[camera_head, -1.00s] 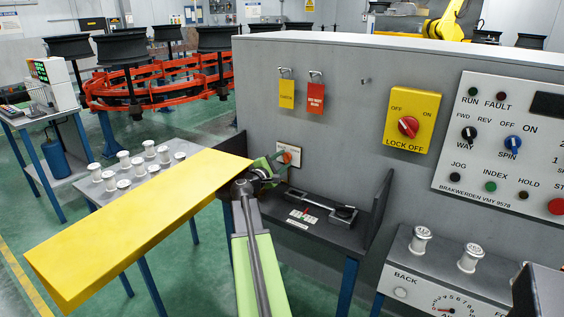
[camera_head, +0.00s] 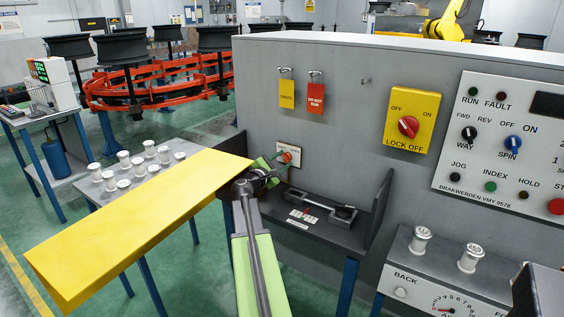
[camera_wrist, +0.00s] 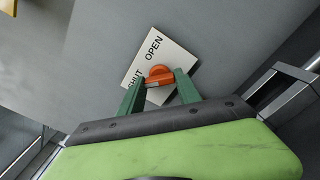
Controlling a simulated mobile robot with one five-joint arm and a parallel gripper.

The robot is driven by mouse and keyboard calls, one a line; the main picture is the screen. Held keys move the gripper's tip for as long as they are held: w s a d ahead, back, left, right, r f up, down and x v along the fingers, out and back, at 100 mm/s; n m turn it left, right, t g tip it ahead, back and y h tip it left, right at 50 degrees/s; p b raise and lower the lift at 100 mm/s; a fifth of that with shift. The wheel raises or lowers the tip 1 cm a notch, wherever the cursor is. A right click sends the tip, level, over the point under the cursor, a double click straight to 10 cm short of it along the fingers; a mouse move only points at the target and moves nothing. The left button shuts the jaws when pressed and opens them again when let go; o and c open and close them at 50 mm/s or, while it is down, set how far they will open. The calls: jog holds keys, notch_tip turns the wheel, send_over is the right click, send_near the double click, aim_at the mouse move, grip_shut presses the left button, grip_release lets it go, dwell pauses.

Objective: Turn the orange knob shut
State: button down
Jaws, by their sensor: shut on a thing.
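The orange knob (camera_wrist: 159,74) sits on a white plate (camera_wrist: 172,50) marked OPEN and SHUT, on a grey panel. In the wrist view my gripper (camera_wrist: 160,80) has its two green fingers on either side of the knob, shut on it. The word SHUT is partly covered by a finger. In the head view the knob (camera_head: 287,157) shows at the tip of my gripper (camera_head: 279,157), just right of the yellow sheet's end. I cannot tell from these frames exactly which word the knob points to.
A long yellow sheet (camera_head: 140,220) spans the left, close to my arm. A dark shelf (camera_head: 310,222) with a gauge-like tool (camera_head: 340,212) lies below the knob. A yellow lock-off switch (camera_head: 411,115) and hanging tags (camera_head: 316,98) are on the panel.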

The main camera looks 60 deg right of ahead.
jog(key=c, duration=0.8)
grip_release()
jog(key=shift+c, duration=0.2)
jog(key=a, duration=1.7)
jog(key=shift+a, duration=0.25)
jog(key=shift+f, duration=0.1)
